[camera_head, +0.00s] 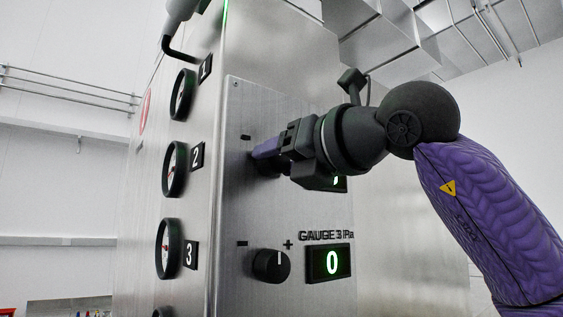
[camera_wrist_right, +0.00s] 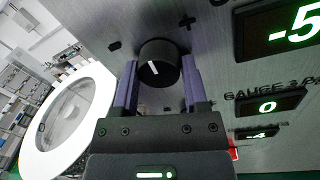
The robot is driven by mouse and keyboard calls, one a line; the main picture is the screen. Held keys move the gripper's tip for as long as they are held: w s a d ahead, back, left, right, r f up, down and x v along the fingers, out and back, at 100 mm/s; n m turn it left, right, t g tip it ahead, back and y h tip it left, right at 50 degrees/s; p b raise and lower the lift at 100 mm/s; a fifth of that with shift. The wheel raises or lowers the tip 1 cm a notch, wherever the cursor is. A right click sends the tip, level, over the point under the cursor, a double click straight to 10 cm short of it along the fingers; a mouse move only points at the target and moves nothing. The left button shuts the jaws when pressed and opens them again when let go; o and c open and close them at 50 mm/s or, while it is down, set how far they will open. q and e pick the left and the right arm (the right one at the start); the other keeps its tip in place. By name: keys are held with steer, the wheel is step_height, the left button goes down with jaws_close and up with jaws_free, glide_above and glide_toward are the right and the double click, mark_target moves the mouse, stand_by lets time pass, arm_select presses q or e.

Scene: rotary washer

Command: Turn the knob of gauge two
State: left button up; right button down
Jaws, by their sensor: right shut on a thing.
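The gauge two knob is a black round knob with a white pointer line, seen in the right wrist view (camera_wrist_right: 158,64). My right gripper (camera_head: 262,150) reaches in from the right to the steel panel and mostly hides this knob in the head view. In the right wrist view its two purple fingers (camera_wrist_right: 160,78) stand on either side of the knob, shut on it. The pointer line leans slightly in that view. A display (camera_wrist_right: 285,30) beside the knob reads -5 in green. My left gripper is in neither view.
Below, the gauge three knob (camera_head: 271,266) sits beside a display (camera_head: 331,263) reading 0. Dial gauges labelled 1 (camera_head: 182,94), 2 (camera_head: 174,169) and 3 (camera_head: 168,248) are on the panel's left face. A round white-rimmed door (camera_wrist_right: 50,155) shows in the right wrist view.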

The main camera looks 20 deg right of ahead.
steer(key=m+b, duration=0.2)
steer(key=m, duration=0.1)
steer(key=shift+f, duration=0.15)
steer(key=m+b, duration=0.2)
steer(key=m, duration=0.2)
steer(key=shift+t, duration=0.3)
steer(key=m+b, duration=0.1)
steer(key=m, duration=0.2)
steer(key=shift+m, duration=0.4)
steer(key=shift+a+m+t+h+b, duration=0.1)
steer(key=shift+m+t+h+b, duration=0.2)
steer(key=shift+m+b, duration=0.95)
steer(key=shift+m+p, duration=0.4)
steer(key=shift+m, duration=0.35)
steer(key=shift+c, duration=0.5)
jaws_free()
steer(key=shift+s, duration=0.1)
